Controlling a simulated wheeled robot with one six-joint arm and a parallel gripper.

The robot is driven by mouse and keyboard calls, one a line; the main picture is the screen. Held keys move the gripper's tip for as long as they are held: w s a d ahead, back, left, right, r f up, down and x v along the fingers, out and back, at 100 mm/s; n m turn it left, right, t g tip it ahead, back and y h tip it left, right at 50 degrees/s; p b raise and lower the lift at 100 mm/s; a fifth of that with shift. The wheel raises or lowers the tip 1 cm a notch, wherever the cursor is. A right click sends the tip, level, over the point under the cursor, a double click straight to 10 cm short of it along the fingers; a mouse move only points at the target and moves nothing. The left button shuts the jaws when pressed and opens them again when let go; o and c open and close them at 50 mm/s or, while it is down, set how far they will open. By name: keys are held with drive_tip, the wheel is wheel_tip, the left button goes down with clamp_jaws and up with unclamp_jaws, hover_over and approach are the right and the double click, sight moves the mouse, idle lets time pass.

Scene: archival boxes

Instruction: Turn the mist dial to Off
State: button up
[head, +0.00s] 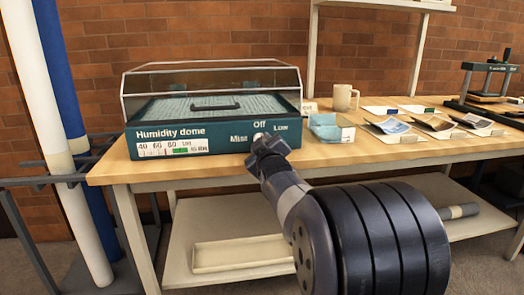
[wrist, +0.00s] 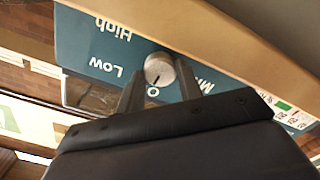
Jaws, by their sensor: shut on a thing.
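The humidity dome (head: 212,105) is a teal box with a clear lid on the wooden table. Its front panel reads Mist, Off and Low around the mist dial (wrist: 158,68), a pale round knob. In the wrist view, a short dark mark on the knob points down, roughly toward the partly hidden label starting with "O". My gripper (head: 266,143) is at the panel in the head view and covers most of the dial. In the wrist view, my gripper's two dark fingers (wrist: 160,82) are shut on the dial, one on each side.
White and blue rolls stand at the left. A shallow tray (head: 240,253) lies on the lower shelf.

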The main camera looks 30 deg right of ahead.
drive_tip(key=shift+n, duration=0.4)
drive_tip(key=o, duration=1)
drive_tip(key=p+v, duration=0.1)
drive_tip(key=v, duration=0.9)
drive_tip(key=shift+s+p, duration=0.3)
drive_tip(key=shift+s, duration=0.1)
drive_tip(key=b+x, duration=0.2)
drive_tip(key=x, duration=0.8)
drive_tip(key=shift+w, duration=0.4)
